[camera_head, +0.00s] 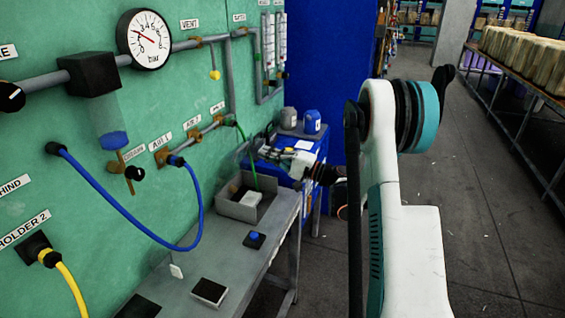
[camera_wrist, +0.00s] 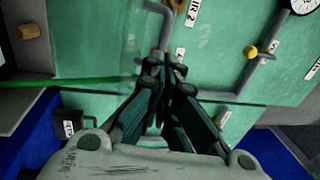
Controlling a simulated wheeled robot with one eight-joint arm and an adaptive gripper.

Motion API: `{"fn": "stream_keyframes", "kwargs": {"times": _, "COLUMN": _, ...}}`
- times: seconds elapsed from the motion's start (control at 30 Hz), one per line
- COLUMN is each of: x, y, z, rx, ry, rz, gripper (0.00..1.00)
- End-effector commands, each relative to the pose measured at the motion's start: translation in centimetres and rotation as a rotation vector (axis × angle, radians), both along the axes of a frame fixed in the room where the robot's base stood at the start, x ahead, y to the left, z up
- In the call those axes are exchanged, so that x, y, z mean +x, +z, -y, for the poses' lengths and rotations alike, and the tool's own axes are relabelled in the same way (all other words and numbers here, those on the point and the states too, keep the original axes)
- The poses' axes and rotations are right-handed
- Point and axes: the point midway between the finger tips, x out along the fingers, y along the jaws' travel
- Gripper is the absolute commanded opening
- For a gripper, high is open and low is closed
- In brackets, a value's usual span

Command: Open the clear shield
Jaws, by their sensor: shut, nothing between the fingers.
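My gripper (camera_wrist: 164,72) is shut and empty in the wrist view, its dark fingers together in front of the green wall. A faint, see-through panel, which looks like the clear shield (camera_wrist: 112,42), shows just left of the fingertips. A bent grey bar (camera_wrist: 167,22) is just beyond the tips; I cannot tell whether it is the shield's handle or a pipe. I cannot tell whether the fingertips touch either one.
A grey bench (camera_head: 205,272) runs along the green wall, bearing an open grey tray (camera_head: 236,208). A blue hose (camera_head: 115,205) and a green hose (camera_head: 245,150) hang by the wall. Pipes and a pressure gauge (camera_head: 144,39) are above. Open floor (camera_head: 470,220) lies right.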

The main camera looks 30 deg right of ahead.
Motion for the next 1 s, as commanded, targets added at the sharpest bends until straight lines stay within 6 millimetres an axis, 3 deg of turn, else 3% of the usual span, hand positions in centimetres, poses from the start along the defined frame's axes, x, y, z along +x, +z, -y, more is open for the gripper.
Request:
{"fn": "stream_keyframes", "kwargs": {"times": 0.3, "x": 3.4, "y": 0.6, "z": -2.7, "rx": -0.002, "ry": 0.001, "rz": 0.000, "gripper": 0.00}}
{"fn": "stream_keyframes", "kwargs": {"times": 0.8, "x": 4.0, "y": 1.0, "z": -3.1, "rx": -0.003, "ry": 0.000, "rz": -0.003, "gripper": 0.00}}
{"fn": "stream_keyframes", "kwargs": {"times": 1.0, "x": 5.3, "y": 2.6, "z": -4.3, "rx": -0.054, "ry": 0.003, "rz": -0.067, "gripper": 0.00}}
